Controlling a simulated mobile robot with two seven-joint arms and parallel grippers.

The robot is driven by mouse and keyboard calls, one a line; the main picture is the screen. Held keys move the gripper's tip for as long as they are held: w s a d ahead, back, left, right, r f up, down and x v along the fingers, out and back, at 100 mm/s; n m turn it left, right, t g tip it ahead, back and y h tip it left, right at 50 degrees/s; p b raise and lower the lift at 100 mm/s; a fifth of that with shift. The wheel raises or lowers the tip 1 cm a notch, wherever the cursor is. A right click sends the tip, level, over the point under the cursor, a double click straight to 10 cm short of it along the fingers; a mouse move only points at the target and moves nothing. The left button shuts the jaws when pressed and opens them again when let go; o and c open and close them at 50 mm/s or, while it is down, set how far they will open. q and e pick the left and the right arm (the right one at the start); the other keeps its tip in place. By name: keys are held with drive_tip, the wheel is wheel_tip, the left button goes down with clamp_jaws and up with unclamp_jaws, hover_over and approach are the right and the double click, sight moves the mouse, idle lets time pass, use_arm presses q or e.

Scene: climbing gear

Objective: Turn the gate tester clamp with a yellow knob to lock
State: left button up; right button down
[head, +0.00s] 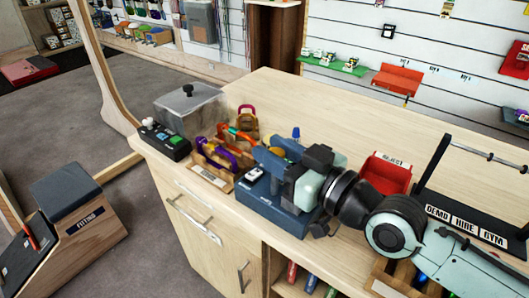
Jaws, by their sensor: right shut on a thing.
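The gate tester (268,208) is a dark blue box near the front edge of the counter, with a blue upright part above it. A small patch of its yellow knob (293,152) shows behind my right gripper (287,164). That gripper reaches in from the right, with its jaws shut at the knob on the tester's upper part. The gripper's dark and pale green body hides most of the knob and the clamp, so the clamp's angle cannot be read. My left gripper is out of view.
A wooden tray (209,176) with purple and orange carabiners stands left of the tester. Beyond it are a black button box (164,140) and a lidded grey container (190,104). A red bin (385,172) and a black sign stand (465,212) are at right. The back counter is clear.

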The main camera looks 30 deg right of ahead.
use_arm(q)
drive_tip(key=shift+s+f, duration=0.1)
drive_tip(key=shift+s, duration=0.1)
use_arm(e)
drive_tip(key=c, duration=0.9)
unclamp_jaws()
drive_tip(key=shift+o, duration=0.2)
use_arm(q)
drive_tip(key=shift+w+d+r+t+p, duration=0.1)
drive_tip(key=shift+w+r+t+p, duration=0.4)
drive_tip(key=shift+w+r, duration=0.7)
use_arm(e)
drive_tip(key=v, duration=1.3)
drive_tip(key=shift+s, duration=0.15)
drive_tip(key=shift+d, duration=0.15)
